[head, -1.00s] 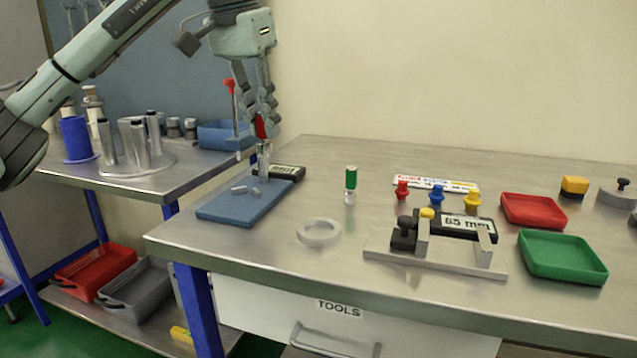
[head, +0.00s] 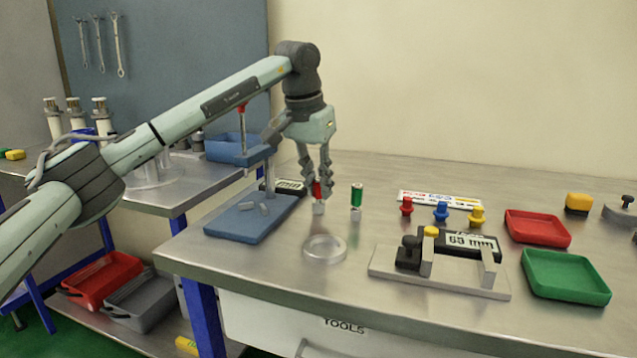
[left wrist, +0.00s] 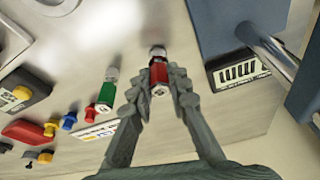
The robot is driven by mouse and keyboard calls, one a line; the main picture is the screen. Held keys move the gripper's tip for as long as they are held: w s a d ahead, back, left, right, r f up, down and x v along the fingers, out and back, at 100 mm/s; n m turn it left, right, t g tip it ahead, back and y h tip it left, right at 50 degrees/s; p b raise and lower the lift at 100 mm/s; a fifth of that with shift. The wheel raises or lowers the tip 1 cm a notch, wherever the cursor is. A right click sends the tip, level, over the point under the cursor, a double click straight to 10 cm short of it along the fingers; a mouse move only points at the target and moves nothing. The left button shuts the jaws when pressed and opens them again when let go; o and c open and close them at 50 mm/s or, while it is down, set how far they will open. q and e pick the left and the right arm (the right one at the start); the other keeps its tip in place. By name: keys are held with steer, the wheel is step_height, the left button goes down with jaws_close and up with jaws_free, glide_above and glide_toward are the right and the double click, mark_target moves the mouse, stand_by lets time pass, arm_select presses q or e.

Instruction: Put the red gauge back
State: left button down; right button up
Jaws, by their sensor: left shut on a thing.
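The red gauge (head: 317,190) is a small upright cylinder with a red upper part and a silver lower end. My left gripper (head: 317,180), pointing down, is shut on its red part. The left wrist view shows the red gauge (left wrist: 158,75) between the fingertips (left wrist: 160,88). Its silver end is at or just above the bench top; I cannot tell if it touches. The similar green gauge (head: 357,196) stands upright just to its right, apart from it; it also shows in the left wrist view (left wrist: 107,92). My right gripper is not in view.
A blue-based stand (head: 250,222) with a post is left of the gripper. A clear ring (head: 325,248) lies in front.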

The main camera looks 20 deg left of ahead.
arm_select(q)
steer(key=shift+f, duration=0.15)
steer(key=c, duration=1.5)
jaws_free()
steer(key=shift+o, duration=0.2)
steer(key=v, duration=1.2)
